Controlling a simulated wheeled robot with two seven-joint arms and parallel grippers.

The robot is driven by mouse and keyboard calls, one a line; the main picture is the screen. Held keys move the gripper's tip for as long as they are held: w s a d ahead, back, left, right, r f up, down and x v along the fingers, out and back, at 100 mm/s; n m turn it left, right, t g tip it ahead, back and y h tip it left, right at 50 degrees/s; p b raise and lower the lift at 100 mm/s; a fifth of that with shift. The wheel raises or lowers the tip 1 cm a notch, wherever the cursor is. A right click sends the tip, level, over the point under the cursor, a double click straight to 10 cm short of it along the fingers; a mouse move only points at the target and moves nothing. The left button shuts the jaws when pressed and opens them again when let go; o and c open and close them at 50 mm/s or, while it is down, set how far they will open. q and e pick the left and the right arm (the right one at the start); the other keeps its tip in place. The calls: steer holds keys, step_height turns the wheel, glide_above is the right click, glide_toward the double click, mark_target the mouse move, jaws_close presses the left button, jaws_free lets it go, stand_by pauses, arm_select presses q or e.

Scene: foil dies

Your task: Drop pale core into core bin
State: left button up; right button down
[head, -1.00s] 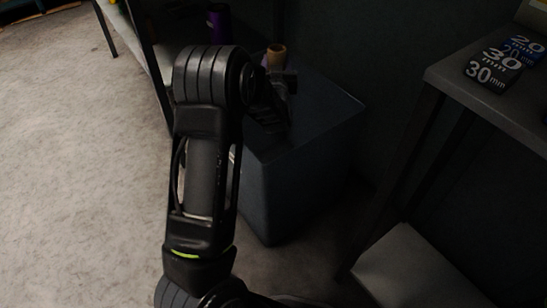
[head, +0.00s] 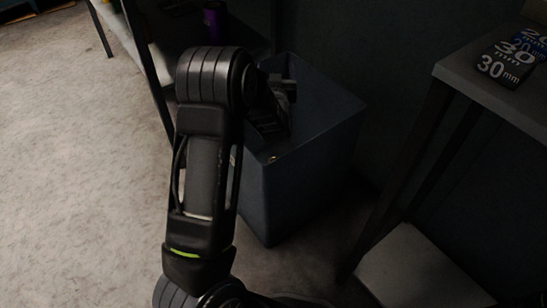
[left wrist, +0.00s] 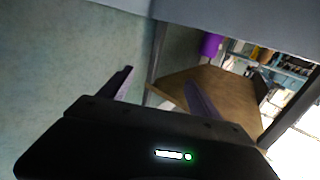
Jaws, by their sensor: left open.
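The core bin (head: 305,185) is a dark blue-grey open box on the floor in the middle of the head view. My left gripper (head: 284,88) is over its far left part, partly hidden by my arm. In the left wrist view my left gripper (left wrist: 158,80) has its two fingers apart with nothing between them. The pale core is not visible in either view now; the bin's inside is dark and partly covered by my arm. A small light spot shows near the bin's left inner edge, too small to identify.
A dark table (head: 490,85) with 30 mm and 20 mm labelled boxes (head: 506,66) stands at the right. A shelf with a purple cylinder (head: 215,22) is behind my arm. The floor (head: 75,180) at the left is clear.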

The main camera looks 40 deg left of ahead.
arm_select(q)
steer(key=p+v, duration=0.1)
steer(key=v, duration=0.7)
steer(key=shift+p, duration=0.4)
steer(key=shift+w, duration=0.1)
stand_by(0.4)
